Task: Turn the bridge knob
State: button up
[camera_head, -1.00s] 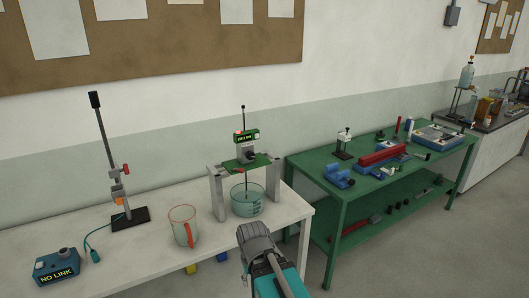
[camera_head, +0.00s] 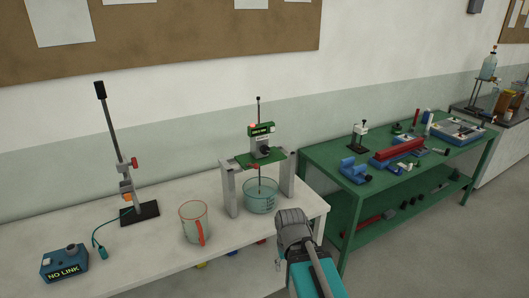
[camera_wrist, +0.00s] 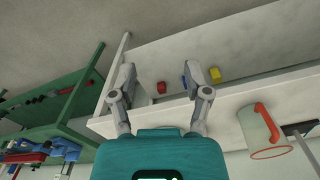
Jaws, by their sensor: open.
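The bridge stands on the white bench in the head view, with two grey posts (camera_head: 230,190) and a green cross plate (camera_head: 245,160). A dark knob (camera_head: 265,151) sits on the block above the plate, under a small green display (camera_head: 261,129). A thin rod hangs below into a clear beaker (camera_head: 262,200). My gripper (camera_wrist: 168,78) is open and empty in the wrist view, its two grey fingers apart below the bench level. In the head view my arm's end is in front of the bench's right end, apart from the knob; the fingers cannot be made out there.
A clear jug with a red handle (camera_head: 195,223) stands left of the bridge. Further left are a clamp stand (camera_head: 138,214) and a blue NO LINK box (camera_head: 65,263). A green table (camera_head: 330,166) with tools stands to the right. Floor is free in front of it.

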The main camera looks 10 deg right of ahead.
jog(key=shift+o, duration=1)
jog(key=shift+w, duration=0.15)
jog(key=w+a+r+m+t+y+b, duration=0.1)
jog(key=w+a+m+t+y, duration=0.3)
jog(key=w, duration=0.6)
jog(key=m+t+y+b, duration=0.2)
jog(key=m+t+b, duration=0.1)
jog(key=m+t, duration=1.25)
send_near(267, 151)
jog(key=s+d+r+m+g, duration=0.1)
jog(key=s+r+m+g, duration=0.1)
jog(key=s+m, duration=0.15)
jog(key=shift+n, duration=0.6)
jog(key=x, duration=1.3)
jog(key=shift+w+f, duration=0.25)
jog(key=shift+w, duration=0.15)
